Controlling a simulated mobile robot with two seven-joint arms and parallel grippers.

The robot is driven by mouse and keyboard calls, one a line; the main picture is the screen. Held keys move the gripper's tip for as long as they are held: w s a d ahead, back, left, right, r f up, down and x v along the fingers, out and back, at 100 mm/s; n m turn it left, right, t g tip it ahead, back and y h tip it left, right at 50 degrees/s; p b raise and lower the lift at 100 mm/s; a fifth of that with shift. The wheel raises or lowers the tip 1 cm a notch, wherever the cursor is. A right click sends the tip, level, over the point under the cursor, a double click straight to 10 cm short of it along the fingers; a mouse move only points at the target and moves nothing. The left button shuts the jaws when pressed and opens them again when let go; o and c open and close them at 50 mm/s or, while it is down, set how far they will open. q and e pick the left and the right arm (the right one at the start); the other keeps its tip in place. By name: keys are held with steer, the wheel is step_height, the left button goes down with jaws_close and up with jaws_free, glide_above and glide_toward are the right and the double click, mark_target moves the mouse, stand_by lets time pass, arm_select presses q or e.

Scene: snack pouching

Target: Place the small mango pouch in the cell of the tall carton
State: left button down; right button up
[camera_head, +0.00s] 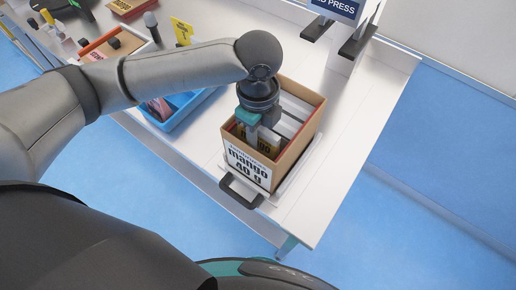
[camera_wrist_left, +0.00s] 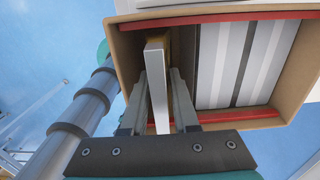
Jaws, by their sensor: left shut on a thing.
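The tall carton (camera_head: 310,125) is brown cardboard, open at the top, with a white front label reading mango 40 g. My left gripper (camera_head: 256,132) points down into its near part. In the left wrist view the gripper (camera_wrist_left: 162,88) is shut on the small mango pouch (camera_wrist_left: 158,55), seen edge-on as a pale strip between the fingers. The pouch is at the carton's opening, beside the striped white contents (camera_wrist_left: 240,60). Its lower end is hidden, so I cannot tell whether it touches the bottom. My right gripper is not in view.
A blue bin (camera_head: 183,112) stands left of the carton, partly behind my left arm. A yellow sign (camera_head: 182,31), a black-topped item (camera_head: 152,25) and a press (camera_head: 345,30) are farther back. A black handle (camera_head: 240,192) is in front of the carton. The white tabletop is clear to the right.

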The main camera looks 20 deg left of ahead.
arm_select(q)
steer(key=shift+f+b, duration=0.3)
steer(key=shift+f, duration=2.55)
steer(key=c, duration=0.9)
jaws_free()
steer(key=shift+c, duration=0.2)
step_height(320, 180, up, 12)
steer(key=shift+r+p, duration=0.1)
steer(key=shift+p, duration=0.5)
